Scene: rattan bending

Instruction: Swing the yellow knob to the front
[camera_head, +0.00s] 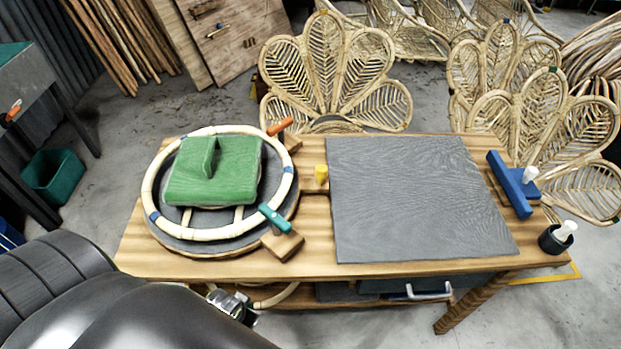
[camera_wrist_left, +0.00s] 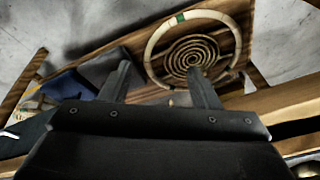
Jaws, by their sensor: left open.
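The yellow knob (camera_head: 321,174) stands on the wooden table between the round bending form and the grey mat, in the head view. It sits on a small wooden piece. It is not clearly visible in the left wrist view. My left arm comes in at the lower left, with its metal wrist end low at the table's front edge. My left gripper (camera_wrist_left: 160,70) is open and empty in the left wrist view, its two fingers apart and well away from the knob. My right gripper is not in view.
The round form holds a pale rattan ring (camera_head: 152,190) and a green block (camera_head: 235,180). A teal-handled clamp (camera_head: 275,218) and an orange-handled one (camera_head: 280,126) stand at its rim. The grey mat (camera_head: 420,200) is bare. A blue tool (camera_head: 510,185) lies at the right.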

